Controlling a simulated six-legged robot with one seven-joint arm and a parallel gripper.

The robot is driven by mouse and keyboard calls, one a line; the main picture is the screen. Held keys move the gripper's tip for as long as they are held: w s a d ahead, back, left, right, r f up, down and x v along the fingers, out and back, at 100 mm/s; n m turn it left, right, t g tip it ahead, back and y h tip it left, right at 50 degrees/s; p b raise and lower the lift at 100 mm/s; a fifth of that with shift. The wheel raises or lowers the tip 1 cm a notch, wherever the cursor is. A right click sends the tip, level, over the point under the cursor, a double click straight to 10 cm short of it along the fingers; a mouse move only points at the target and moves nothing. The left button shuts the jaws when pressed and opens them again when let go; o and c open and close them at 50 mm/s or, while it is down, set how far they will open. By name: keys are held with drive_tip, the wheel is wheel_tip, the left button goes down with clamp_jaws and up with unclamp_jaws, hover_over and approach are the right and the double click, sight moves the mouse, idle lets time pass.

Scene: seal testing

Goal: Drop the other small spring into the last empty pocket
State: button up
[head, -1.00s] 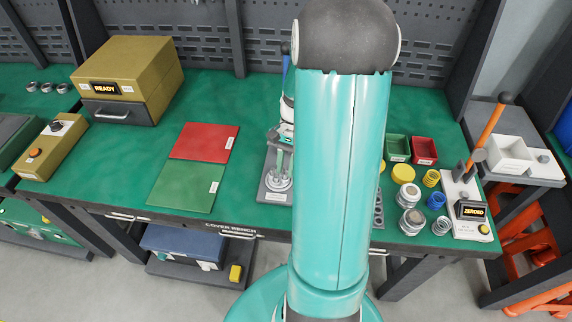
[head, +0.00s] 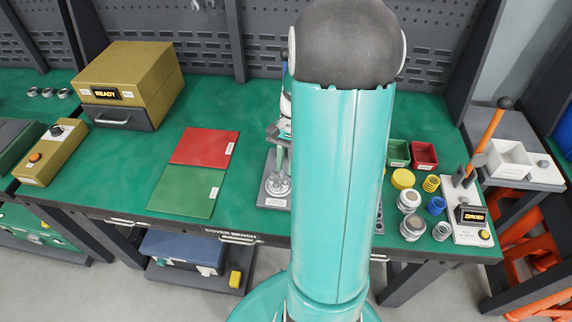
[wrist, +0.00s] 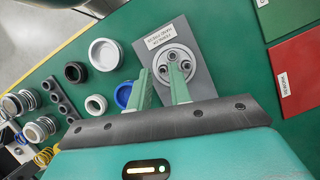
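The round pocket holder (wrist: 190,53) sits on a grey labelled plate (wrist: 200,84) in the wrist view. Several round pockets show in its top; their contents are too small to tell for sure. My gripper (wrist: 158,69) is over the near edge of the holder, its two green fingers apart with a clear gap. I see no spring between the fingertips. In the head view the holder (head: 276,187) stands on its plate at the bench middle, with my gripper (head: 281,172) upright just above it, partly hidden by my arm. No loose small spring can be made out.
A blue ring (wrist: 123,94) lies beside the plate. White and dark rings and a grey strip with holes (wrist: 60,98) lie further left. Yellow (head: 431,184), blue (head: 436,205) and grey (head: 442,231) larger springs stand right of my arm. Red (head: 205,147) and green (head: 186,192) mats lie left.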

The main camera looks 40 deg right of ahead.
drive_tip(key=shift+r, duration=0.1)
drive_tip(key=o, duration=0.6)
drive_tip(key=shift+c, duration=0.2)
drive_tip(key=shift+r, duration=1.45)
drive_tip(key=shift+a+r, duration=0.1)
drive_tip(key=shift+r, duration=0.05)
drive_tip(key=s+a+r+n+t+h, duration=0.2)
drive_tip(key=a+r+n, duration=0.4)
drive_tip(key=a, duration=0.5)
drive_tip(key=s+a+r+n+t+h, duration=0.2)
drive_tip(key=a+r+n+t, duration=0.3)
drive_tip(key=a, duration=0.7)
wheel_tip(320, 180, up, 4)
drive_tip(key=shift+s+r+n, duration=0.1)
drive_tip(key=shift+s+n, duration=0.3)
drive_tip(key=shift+n, duration=0.8)
